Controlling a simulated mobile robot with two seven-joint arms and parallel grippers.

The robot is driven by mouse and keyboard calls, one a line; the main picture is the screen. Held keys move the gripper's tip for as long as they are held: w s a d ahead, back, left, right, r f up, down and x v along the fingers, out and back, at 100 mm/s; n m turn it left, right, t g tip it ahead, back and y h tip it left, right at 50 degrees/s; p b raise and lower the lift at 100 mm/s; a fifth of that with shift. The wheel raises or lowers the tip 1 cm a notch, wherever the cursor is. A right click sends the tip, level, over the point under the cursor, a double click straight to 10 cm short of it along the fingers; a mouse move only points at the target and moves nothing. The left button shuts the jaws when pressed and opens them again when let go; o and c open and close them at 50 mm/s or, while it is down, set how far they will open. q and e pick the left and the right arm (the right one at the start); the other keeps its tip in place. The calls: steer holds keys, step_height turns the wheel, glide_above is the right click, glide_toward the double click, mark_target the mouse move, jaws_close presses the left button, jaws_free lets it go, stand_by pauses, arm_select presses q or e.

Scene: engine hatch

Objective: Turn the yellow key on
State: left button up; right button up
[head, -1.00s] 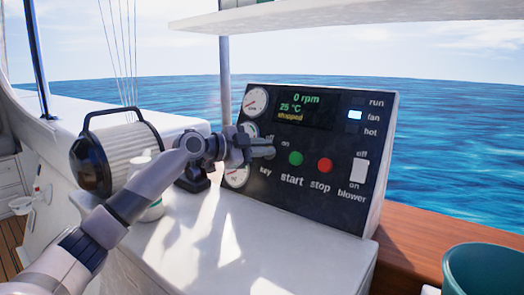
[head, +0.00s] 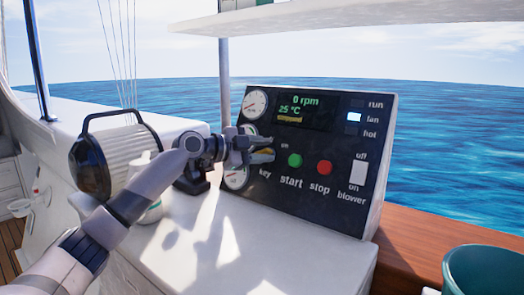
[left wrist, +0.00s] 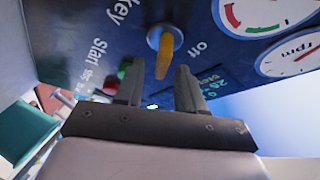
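The yellow key (left wrist: 164,58) sits in a round switch base on the dark control panel (head: 330,205). It shows in the left wrist view, and a bit of it shows in the head view (head: 266,152). My left gripper (head: 272,148) is open in front of the panel's left part. In the left wrist view its two fingers (left wrist: 158,68) stand apart on either side of the key's handle, with gaps visible. The "off" label is beside the key in the wrist view; "on" shows in the head view. My right gripper is not in view.
Green start (head: 295,160) and red stop (head: 324,167) buttons are right of the key. A white blower switch (head: 359,172) is farther right. Round gauges (head: 255,102) line the panel's left edge. A black-handled lamp (head: 117,150) stands left, a teal container (head: 485,270) lower right.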

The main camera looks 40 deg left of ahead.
mark_target(264, 151)
arm_select(q)
steer(key=shift+s, duration=0.1)
steer(key=shift+s+a, duration=0.25)
steer(key=shift+s, duration=0.35)
steer(key=b+v, duration=0.1)
steer(key=v, duration=0.2)
steer(key=shift+b+v, duration=0.7)
steer(key=shift+v, duration=0.6)
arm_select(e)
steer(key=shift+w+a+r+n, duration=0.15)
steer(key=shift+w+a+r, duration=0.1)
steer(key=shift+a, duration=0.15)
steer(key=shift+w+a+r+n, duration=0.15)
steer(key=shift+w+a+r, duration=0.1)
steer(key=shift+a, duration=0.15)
arm_select(q)
steer(key=shift+r, duration=0.15)
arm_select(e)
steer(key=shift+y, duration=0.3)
